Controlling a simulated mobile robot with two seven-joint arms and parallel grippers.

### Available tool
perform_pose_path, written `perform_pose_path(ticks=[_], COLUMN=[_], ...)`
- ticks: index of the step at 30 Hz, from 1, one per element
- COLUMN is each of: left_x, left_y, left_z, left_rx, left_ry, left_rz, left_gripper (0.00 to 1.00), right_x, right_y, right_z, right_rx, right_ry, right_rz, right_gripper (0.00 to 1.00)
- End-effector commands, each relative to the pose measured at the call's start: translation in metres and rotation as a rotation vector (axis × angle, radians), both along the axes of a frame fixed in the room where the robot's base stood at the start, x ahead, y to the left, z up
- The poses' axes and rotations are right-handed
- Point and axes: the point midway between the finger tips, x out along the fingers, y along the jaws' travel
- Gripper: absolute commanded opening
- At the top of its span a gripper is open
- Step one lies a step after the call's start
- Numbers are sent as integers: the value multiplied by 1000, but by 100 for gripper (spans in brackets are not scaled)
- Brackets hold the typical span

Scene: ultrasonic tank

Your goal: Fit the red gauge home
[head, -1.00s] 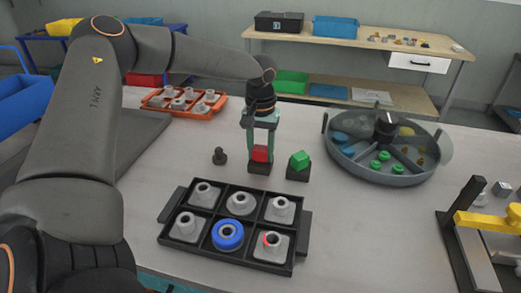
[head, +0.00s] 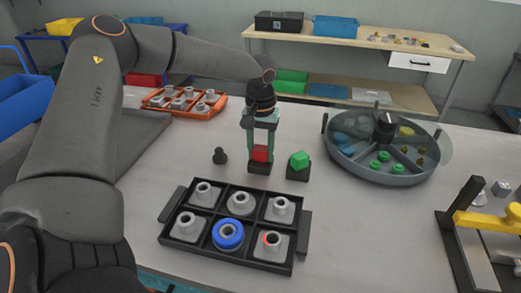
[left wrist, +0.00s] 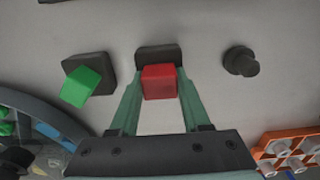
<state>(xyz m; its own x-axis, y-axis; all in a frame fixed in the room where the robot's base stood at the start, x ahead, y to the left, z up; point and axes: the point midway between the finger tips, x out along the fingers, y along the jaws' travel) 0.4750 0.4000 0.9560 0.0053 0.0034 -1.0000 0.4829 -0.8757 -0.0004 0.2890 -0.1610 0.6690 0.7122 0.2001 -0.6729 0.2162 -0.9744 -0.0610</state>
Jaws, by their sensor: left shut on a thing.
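The red gauge (head: 260,153) is a small red block. My left gripper (head: 261,150) points down and is shut on it, with one finger on each side. The gauge is at the top of a dark block (head: 260,168) on the table. It also shows in the left wrist view (left wrist: 159,82), overlapping the dark block (left wrist: 157,54); I cannot tell whether it touches or sits in it. A green block (head: 299,160) sits tilted on a similar dark block (head: 298,174) to the right. My right gripper is not in view.
A dark knob-like piece (head: 220,156) stands to the left. A black tray (head: 171,228) with grey fittings and a blue ring (head: 228,234) lies in front. A round divided tank (head: 381,178) is at right, an orange tray (head: 157,105) behind left.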

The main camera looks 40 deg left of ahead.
Motion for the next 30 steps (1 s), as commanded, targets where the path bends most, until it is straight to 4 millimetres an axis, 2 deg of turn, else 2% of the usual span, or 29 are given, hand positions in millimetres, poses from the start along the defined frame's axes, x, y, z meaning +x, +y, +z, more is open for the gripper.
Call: perform_pose_path(ticks=[6, 7, 15, 16, 30], left_x=[-3, -3, -3, -3, -2], left_y=[-1, -1, -2, -2, -4], left_z=[-5, -5, -6, -6, -4], left_rx=[-3, -3, -5, -5, -7], left_ry=[11, 11, 12, 12, 7], left_rz=[-1, -1, -1, -1, -4], left_gripper=[0, 49, 79, 82, 82], right_x=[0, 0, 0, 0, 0], right_y=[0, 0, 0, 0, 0], right_z=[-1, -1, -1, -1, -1], right_rx=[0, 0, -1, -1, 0], right_ry=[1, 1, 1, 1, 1], right_rz=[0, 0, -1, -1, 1], right_gripper=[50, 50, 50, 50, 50])
